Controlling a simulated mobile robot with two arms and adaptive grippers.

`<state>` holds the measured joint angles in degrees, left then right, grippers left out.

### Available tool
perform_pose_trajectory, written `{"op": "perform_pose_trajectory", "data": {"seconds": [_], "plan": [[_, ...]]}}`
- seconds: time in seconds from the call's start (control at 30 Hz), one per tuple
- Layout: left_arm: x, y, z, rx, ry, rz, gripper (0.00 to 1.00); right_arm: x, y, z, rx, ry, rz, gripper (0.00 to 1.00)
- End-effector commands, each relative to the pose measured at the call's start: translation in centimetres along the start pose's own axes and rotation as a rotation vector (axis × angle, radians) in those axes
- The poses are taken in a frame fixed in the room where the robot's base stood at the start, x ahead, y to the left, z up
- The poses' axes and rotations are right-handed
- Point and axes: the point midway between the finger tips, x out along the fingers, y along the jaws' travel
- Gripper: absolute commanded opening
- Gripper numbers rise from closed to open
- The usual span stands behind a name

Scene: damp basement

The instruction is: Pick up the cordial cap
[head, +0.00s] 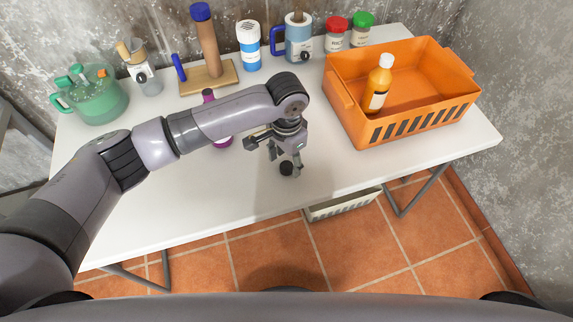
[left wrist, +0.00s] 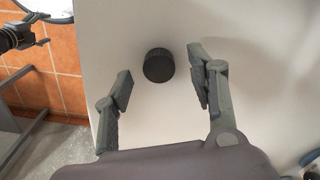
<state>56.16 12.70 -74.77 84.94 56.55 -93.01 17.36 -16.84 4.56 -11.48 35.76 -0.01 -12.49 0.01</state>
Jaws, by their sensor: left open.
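A small round black cap (head: 286,169), the only loose cap I see, lies on the white table near its front edge. In the left wrist view the cap (left wrist: 158,66) sits between the two fingers of my left gripper (left wrist: 160,62), with a gap on both sides. In the head view my left gripper (head: 284,160) points down at the cap, open and empty. Part of what looks like my right gripper (left wrist: 18,36) shows at the upper left of the wrist view, too small to read its jaws. It is not seen in the head view.
An orange crate (head: 420,127) at the right holds an orange bottle (head: 378,84) with a white top. A purple item (head: 222,142) is partly hidden behind my left arm. A green jug (head: 92,97), a wooden stand (head: 208,77) and several containers line the back. The table's front is clear.

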Motion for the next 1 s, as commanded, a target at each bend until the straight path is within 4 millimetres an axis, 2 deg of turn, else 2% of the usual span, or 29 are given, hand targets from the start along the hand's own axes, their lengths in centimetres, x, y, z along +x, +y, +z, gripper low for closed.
{"op": "perform_pose_trajectory", "data": {"seconds": [0.13, 0.37, 0.87, 1.0], "plan": [[1.47, 0.06, 0.03, 0.000, 0.000, 0.000, 0.52, -0.09, 0.00, 0.61, 0.000, -0.009, 0.000, 0.71], [1.66, 0.06, 0.02, 0.001, 0.001, 0.000, 0.52, -0.08, -0.02, 1.00, 0.000, -0.016, 0.000, 0.71], [1.60, 0.06, 0.01, 0.001, 0.001, 0.000, 0.20, -0.08, -0.01, 0.96, 0.000, -0.015, 0.000, 0.71], [1.60, 0.05, 0.01, 0.001, 0.001, 0.000, 0.19, -0.08, -0.01, 0.93, 0.000, -0.015, 0.000, 0.71]]}}
